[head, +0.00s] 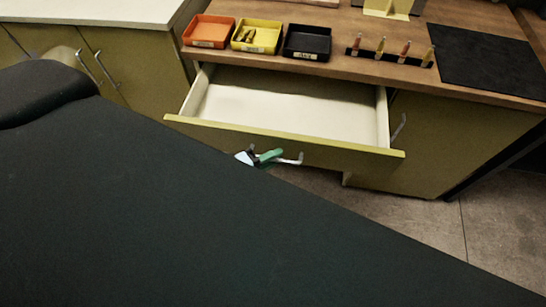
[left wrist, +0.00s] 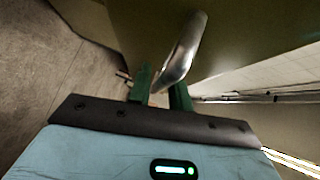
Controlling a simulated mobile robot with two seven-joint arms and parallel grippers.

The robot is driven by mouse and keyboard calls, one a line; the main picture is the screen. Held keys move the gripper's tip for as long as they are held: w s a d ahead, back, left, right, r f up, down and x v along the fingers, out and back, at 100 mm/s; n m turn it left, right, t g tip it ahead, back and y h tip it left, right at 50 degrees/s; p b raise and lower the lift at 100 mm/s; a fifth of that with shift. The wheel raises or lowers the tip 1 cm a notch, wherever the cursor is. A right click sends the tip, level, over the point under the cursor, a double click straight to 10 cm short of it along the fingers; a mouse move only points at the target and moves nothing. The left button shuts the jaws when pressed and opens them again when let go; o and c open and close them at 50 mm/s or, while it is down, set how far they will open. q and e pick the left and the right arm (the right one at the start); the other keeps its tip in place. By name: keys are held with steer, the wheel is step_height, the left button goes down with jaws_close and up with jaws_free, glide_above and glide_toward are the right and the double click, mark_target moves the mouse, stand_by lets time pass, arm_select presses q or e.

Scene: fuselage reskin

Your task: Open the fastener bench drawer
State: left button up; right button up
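The fastener bench drawer (head: 285,136) is pulled well out of the wooden-topped bench (head: 350,68). Its pale inside shows and looks empty. Its olive front carries a metal bar handle (head: 290,159). My left gripper (head: 266,157) is at this handle, partly hidden behind my dark arm. In the left wrist view, the silver handle (left wrist: 184,50) runs down between the two green fingers (left wrist: 160,94), which look closed around it. My right gripper is not in view.
An orange tray (head: 209,31), a yellow tray (head: 257,35) with small parts, and a black tray (head: 307,43) stand on the bench above the drawer. A rack of drivers (head: 390,52) and a dark mat (head: 490,60) lie to the right. Floor (head: 420,215) shows below the drawer.

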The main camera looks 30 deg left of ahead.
arm_select(q)
steer(key=v, duration=0.8)
steer(key=shift+b, duration=0.3)
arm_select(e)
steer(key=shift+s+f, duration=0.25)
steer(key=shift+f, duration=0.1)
arm_select(q)
steer(key=shift+w+d, duration=0.1)
steer(key=s+d+f+n+g+y+p, duration=0.1)
steer(key=s+f+n+g+y, duration=0.1)
steer(key=s+n, duration=0.7)
steer(key=s+d+f+n+g+y+p, duration=0.1)
steer(key=s+f+n+g+y, duration=0.2)
steer(key=s+n, duration=0.6)
steer(key=shift+s+d+f+n+y+p, duration=0.15)
steer(key=shift+d+f+n+y+p, duration=0.15)
steer(key=shift+f+n+y, duration=0.55)
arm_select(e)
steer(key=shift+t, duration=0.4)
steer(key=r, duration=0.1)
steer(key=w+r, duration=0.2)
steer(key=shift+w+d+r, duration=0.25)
